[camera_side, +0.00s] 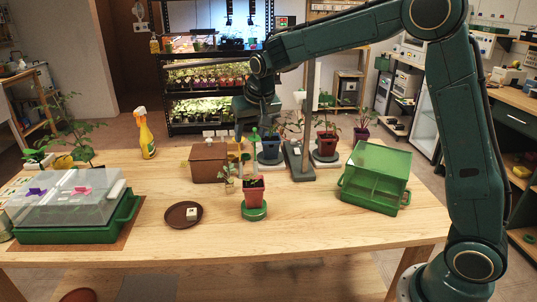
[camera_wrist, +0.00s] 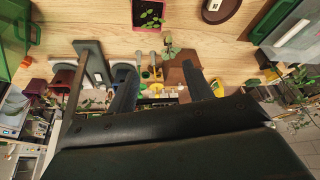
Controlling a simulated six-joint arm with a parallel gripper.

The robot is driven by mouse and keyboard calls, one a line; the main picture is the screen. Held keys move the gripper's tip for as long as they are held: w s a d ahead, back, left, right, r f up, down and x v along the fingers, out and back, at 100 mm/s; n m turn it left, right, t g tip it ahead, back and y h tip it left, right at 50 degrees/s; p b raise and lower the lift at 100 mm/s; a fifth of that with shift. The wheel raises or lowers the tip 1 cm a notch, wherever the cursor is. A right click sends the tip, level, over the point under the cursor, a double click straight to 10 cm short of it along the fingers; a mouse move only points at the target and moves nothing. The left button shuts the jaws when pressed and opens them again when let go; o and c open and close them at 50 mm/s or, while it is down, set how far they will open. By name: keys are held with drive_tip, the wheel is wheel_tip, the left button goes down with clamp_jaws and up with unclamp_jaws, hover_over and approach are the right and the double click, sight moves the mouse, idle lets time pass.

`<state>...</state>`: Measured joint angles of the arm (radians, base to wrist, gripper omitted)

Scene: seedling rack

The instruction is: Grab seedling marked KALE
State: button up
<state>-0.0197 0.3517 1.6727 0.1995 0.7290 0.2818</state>
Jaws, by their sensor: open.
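No marking that reads KALE is legible on any pot. A red pot with a small seedling (camera_side: 253,190) stands on a green round base at the front middle; in the wrist view it shows at the top (camera_wrist: 148,16). A blue pot with a seedling (camera_side: 269,152) stands behind it, partly hidden by my arm. Another red potted seedling (camera_side: 326,146) stands to the right on a grey base, and a dark purple one (camera_side: 361,133) stands farther right. My gripper (camera_wrist: 158,68) is open and empty, pointing down above the back middle of the table, near the blue pot and brown box.
A brown box (camera_side: 208,162) stands left of the blue pot. A grey upright post (camera_side: 307,110) rises beside the pots. A green clear-lidded crate (camera_side: 375,178) is at right, a covered green tray (camera_side: 75,235) at left. A brown saucer (camera_side: 174,216) lies front left. The front right table is clear.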

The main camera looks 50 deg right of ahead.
drive_tip(key=m+h, duration=0.1)
drive_tip(key=m, duration=0.1)
approach(230, 184)
wheel_tip(230, 184, up, 3)
drive_tip(key=shift+s+a+r, duration=0.2)
drive_tip(key=shift+s+a, duration=0.1)
drive_tip(key=shift+f, duration=0.1)
drive_tip(key=shift+x, duration=4.15)
drive_tip(key=shift+s+f+g, duration=0.1)
drive_tip(key=shift+g, duration=0.2)
drive_tip(key=shift+x, duration=2.6)
drive_tip(key=shift+a, duration=0.1)
drive_tip(key=c, duration=1.1)
